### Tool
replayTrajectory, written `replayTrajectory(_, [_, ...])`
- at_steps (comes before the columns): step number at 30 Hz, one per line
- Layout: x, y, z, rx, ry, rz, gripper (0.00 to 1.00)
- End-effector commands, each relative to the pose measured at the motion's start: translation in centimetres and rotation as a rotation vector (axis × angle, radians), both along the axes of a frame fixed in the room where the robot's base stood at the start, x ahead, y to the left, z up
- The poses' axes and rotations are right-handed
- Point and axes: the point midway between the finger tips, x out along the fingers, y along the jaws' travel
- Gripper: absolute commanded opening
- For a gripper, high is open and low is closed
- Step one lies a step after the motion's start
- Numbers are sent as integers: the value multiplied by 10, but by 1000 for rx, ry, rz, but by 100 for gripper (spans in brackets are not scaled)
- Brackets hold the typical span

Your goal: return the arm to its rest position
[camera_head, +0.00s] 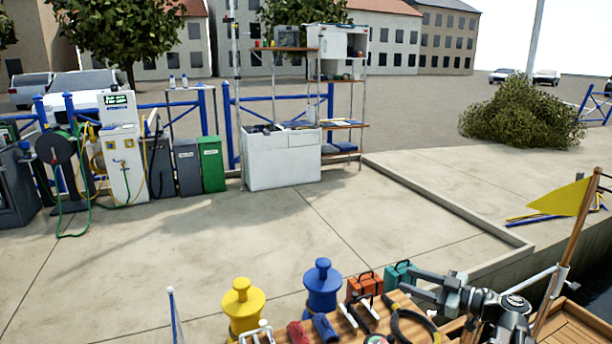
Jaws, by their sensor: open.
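My grey arm comes in at the lower right, with its rounded joint near the bottom edge. My gripper (409,284) is at its left end, over the right part of a wooden surface (408,301). Its jaws point left and stand apart, with nothing seen between them. A teal case (397,274) lies just behind the jaws in the picture; I cannot tell if they touch.
An orange case (364,286), a blue bollard (322,287) and a yellow bollard (243,304) stand nearby. Several small tools lie on the wood. A wooden pole with a yellow flag (558,198) rises at right. Open concrete quay (240,240) lies beyond.

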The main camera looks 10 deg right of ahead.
Motion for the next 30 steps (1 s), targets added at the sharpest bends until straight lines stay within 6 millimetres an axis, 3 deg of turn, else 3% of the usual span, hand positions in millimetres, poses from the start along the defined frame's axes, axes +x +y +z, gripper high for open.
replayTrajectory(1, [13,47,24,-27,43,79,41])
replayTrajectory(6, [22,192,24,-145,319,301,41])
replayTrajectory(9, [9,255,15,-233,525,364,41])
replayTrajectory(13, [-16,304,2,-366,795,337,41])
replayTrajectory(15, [-29,316,-6,-447,947,256,41])
replayTrajectory(17, [-37,313,-15,-499,1061,152,41])
replayTrajectory(21, [-47,273,-38,-551,1270,-192,41])
replayTrajectory(25, [-51,232,-44,-516,1387,-529,41])
replayTrajectory(27, [-52,220,-45,-471,1425,-667,41])
replayTrajectory(30, [-52,217,-45,-397,1462,-771,41])
